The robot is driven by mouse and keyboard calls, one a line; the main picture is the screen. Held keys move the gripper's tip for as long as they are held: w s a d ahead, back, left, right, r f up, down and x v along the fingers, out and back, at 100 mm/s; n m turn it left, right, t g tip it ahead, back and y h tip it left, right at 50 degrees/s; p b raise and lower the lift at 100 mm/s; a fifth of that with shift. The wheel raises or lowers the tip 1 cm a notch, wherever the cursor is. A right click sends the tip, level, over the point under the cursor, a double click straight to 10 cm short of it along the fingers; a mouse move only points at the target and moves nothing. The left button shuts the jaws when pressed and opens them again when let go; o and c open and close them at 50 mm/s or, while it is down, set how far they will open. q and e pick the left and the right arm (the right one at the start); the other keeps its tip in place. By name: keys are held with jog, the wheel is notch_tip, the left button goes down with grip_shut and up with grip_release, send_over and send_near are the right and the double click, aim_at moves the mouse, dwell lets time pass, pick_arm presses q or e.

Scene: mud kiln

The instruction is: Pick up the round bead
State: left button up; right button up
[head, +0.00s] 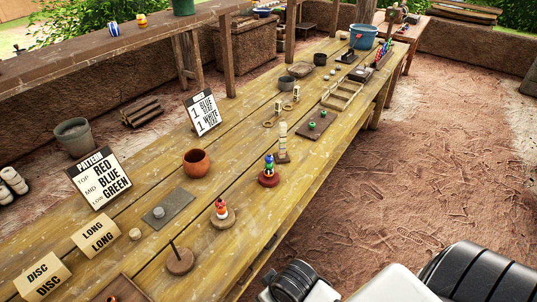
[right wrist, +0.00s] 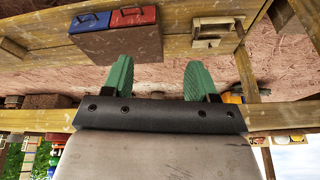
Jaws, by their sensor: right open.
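Several small bead-like pieces lie along the wooden table (head: 254,190) in the head view; I cannot tell which is the round bead. Green beads sit on a dark board (head: 328,119). Red pieces (head: 221,207) are stacked on a round base, and a blue and green stack (head: 269,163) stands on a red base. A dark tray (head: 127,287) at the bottom edge holds a small reddish piece, partly cut off. My right gripper (right wrist: 160,64) shows its green fingers apart with nothing between them, away from any bead. My left gripper is in neither view.
An empty peg base (head: 180,261), an orange pot (head: 197,162), a grey plate (head: 167,208) and signs reading "DISC" (head: 42,277) and "LONG" (head: 95,235) stand on the table. The right wrist view shows a red and blue box (right wrist: 117,35). The dirt floor (head: 400,170) right of the table is clear.

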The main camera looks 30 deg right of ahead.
jog(key=shift+m+t+y, duration=0.3)
jog(key=w+d+r, duration=0.1)
jog(key=w+r, duration=0.3)
jog(key=w+d+r, duration=0.1)
jog(key=w+r, duration=0.3)
jog(key=w, duration=0.1)
jog(key=w+d+r, duration=0.1)
jog(key=w+r, duration=0.3)
jog(key=shift+w+p, duration=0.25)
jog(key=shift+p, duration=0.1)
jog(key=w+d+r+m, duration=0.2)
jog(key=w+d+r, duration=0.2)
jog(key=w+d, duration=0.2)
jog(key=m+h, duration=0.1)
jog(key=m, duration=0.4)
send_near(270, 157)
jog(key=shift+t, duration=0.3)
jog(key=x, duration=0.4)
jog(key=shift+s+d+f, duration=0.1)
jog(key=shift+s+f, duration=0.05)
jog(key=shift+f, duration=0.2)
jog(key=p+x, duration=0.1)
jog(key=x, duration=0.4)
jog(key=c, duration=1)
